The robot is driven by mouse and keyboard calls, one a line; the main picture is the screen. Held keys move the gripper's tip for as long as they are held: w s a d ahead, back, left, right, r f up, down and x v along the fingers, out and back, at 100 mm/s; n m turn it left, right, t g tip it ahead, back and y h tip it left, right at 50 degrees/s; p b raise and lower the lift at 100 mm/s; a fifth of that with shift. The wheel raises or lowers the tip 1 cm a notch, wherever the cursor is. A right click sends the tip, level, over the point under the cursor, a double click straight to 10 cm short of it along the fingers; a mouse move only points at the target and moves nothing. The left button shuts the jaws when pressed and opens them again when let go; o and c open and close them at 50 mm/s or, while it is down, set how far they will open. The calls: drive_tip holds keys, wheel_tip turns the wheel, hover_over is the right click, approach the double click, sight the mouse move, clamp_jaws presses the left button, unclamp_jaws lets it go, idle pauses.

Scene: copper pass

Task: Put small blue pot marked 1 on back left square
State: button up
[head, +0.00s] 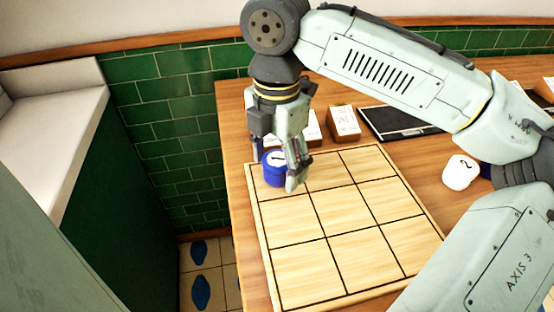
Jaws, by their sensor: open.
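The small blue pot marked 1 (272,176) has a white top with a dark numeral. It appears to stand upright on the back left square of the wooden board (328,271), which is ruled into a grid of squares. My gripper (275,172) points down over that square, with one finger to each side of the pot. It is open; the near right finger hides part of the pot's right side. I cannot tell whether either finger still touches the pot.
A white pot marked 2 (460,173) stands right of the board, with something blue partly hidden behind my arm. The other visible squares are empty. The table's left edge is close to the board.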

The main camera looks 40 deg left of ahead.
sight(277, 159)
drive_tip(key=shift+r, duration=0.1)
wheel_tip(277, 159, up, 12)
idle(0.4)
drive_tip(key=shift+o, duration=0.5)
idle(1.0)
